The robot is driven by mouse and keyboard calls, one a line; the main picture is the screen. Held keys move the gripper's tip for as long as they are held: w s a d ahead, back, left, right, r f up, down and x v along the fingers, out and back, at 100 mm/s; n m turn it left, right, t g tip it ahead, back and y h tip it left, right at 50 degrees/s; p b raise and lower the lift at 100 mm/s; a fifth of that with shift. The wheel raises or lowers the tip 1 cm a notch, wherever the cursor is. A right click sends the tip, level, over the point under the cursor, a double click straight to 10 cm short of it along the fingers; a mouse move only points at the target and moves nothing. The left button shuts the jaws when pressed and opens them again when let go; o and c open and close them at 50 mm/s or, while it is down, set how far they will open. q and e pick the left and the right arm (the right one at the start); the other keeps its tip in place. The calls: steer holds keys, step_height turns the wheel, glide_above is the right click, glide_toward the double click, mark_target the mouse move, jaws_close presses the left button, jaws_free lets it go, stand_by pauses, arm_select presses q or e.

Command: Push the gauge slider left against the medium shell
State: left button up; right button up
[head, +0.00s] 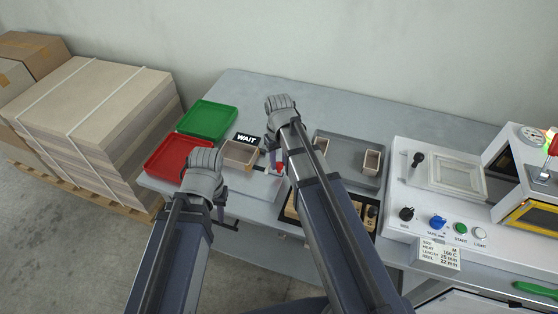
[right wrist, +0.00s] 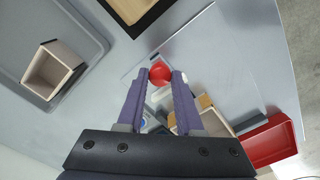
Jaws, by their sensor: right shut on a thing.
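The gauge slider's red knob (right wrist: 159,73) is between the fingertips of my right gripper (right wrist: 160,80), which is shut on it. In the head view the knob (head: 279,169) shows beside my right arm, which covers much of the slider. An open-topped tan shell (head: 240,154), apparently the medium one, sits on the gauge plate (head: 255,184) left of the knob. It is partly hidden behind my right fingers in the wrist view (right wrist: 205,103). Whether slider and shell touch cannot be told. My left gripper (head: 207,160) is near the shell's left side; its fingertips are hidden.
A red tray (head: 165,170) and a green tray (head: 207,132) lie left of the gauge, with a WAIT sign (head: 246,138) behind it. A grey tray (head: 350,139) with small shells is right of my right arm. A control machine (head: 440,215) stands further right.

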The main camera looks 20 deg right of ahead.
jaws_close()
steer(key=shift+a, duration=0.1)
stand_by(0.8)
